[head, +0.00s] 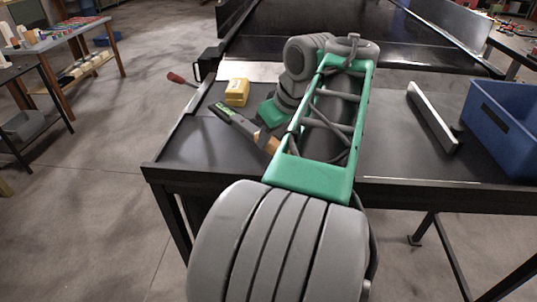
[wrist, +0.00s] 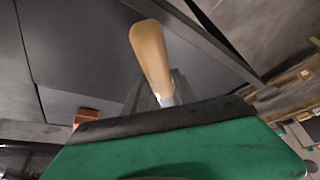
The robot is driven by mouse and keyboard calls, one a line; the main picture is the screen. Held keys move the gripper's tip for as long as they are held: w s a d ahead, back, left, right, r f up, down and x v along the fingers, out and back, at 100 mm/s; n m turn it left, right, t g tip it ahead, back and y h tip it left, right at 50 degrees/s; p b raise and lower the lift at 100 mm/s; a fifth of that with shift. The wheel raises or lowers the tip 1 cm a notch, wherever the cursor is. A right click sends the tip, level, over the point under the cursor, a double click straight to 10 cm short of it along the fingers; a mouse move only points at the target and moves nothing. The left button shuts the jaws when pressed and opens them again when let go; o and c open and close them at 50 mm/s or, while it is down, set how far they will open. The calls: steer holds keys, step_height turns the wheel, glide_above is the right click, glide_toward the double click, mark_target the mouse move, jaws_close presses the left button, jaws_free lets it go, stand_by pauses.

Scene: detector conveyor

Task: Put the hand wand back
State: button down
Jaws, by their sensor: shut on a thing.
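The hand wand (head: 232,116) is a dark, flat paddle with green marking and a tan handle (head: 270,145). My gripper (head: 263,132) is shut on it near where the paddle meets the handle. The wand lies slanted over the near left part of the dark table; I cannot tell whether it touches the top. In the wrist view the tan handle (wrist: 150,55) sticks out beyond my green gripper body, which hides the paddle.
A yellow box (head: 237,90) stands on the table behind the wand, by a pale sheet (head: 252,71). A red-handled thing (head: 178,79) juts out at the left edge. A light bar (head: 432,115) and a blue bin (head: 503,130) are at right. Dark tabletop (head: 400,155) between is clear.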

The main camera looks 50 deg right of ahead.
steer(key=f, duration=0.1)
steer(key=w+d+f, duration=0.1)
steer(key=w+f, duration=0.1)
steer(key=shift+d+f, duration=0.15)
steer(key=shift+d, duration=0.25)
step_height(320, 180, down, 2)
steer(key=shift+f, duration=0.55)
steer(key=c, duration=1)
jaws_free()
